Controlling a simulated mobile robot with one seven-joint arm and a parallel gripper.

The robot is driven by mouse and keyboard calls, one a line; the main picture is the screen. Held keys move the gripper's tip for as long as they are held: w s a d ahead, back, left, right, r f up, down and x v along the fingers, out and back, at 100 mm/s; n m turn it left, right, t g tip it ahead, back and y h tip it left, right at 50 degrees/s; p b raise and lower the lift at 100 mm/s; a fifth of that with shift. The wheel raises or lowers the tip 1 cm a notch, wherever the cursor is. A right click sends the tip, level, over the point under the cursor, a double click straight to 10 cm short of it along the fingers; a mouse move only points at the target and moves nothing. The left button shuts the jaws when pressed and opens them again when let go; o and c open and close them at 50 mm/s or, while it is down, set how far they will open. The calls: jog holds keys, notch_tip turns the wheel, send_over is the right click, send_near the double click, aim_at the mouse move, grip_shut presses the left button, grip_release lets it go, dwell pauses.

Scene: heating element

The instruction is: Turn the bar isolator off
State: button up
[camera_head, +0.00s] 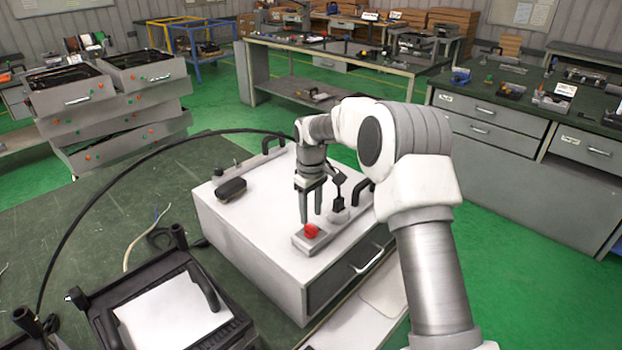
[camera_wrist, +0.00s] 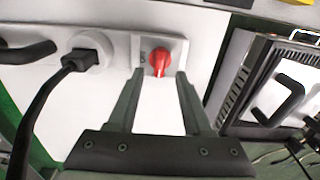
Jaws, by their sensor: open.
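The bar isolator is a red rotary knob (camera_head: 311,230) on a small grey plate, on top of a white box near its front edge. In the wrist view the red knob (camera_wrist: 159,61) sits on its plate just beyond my fingertips, roughly between them, with its grip part pointing up and down in the picture. My gripper (camera_head: 311,217) points down above the plate, close to the knob. Its two fingers are apart with nothing between them; they also show in the wrist view (camera_wrist: 158,75). I cannot tell whether a fingertip touches the plate.
A black plug (camera_wrist: 80,60) with a thick cable sits in a round socket beside the knob. Black handles (camera_head: 274,144) and a dark block (camera_head: 230,188) stand on the white box (camera_head: 240,228). A black-framed unit (camera_head: 165,310) with handles lies at the front left.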

aim_at(311, 226)
notch_tip(311, 226, up, 13)
jog(key=shift+p, duration=0.4)
jog(key=shift+r, duration=0.1)
jog(key=s+d+r+m+t, duration=0.1)
jog(key=s+d+r+m, duration=0.1)
jog(key=s+d+r, duration=0.35)
jog(key=s+d+r+m+t, duration=0.2)
jog(key=s+r, duration=0.5)
jog(key=s, duration=0.4)
jog(key=s+d+f+m+t, duration=0.1)
jog(key=s+d+f+m, duration=0.1)
jog(key=s, duration=0.8)
jog(key=s+d+f+m+t, duration=0.1)
jog(key=s+d+f+m, duration=0.1)
jog(key=s, duration=0.7)
jog(key=shift+s+d+f+m+t, duration=0.15)
jog(key=shift+s+d+m+t, duration=0.2)
jog(key=shift+d+m, duration=0.25)
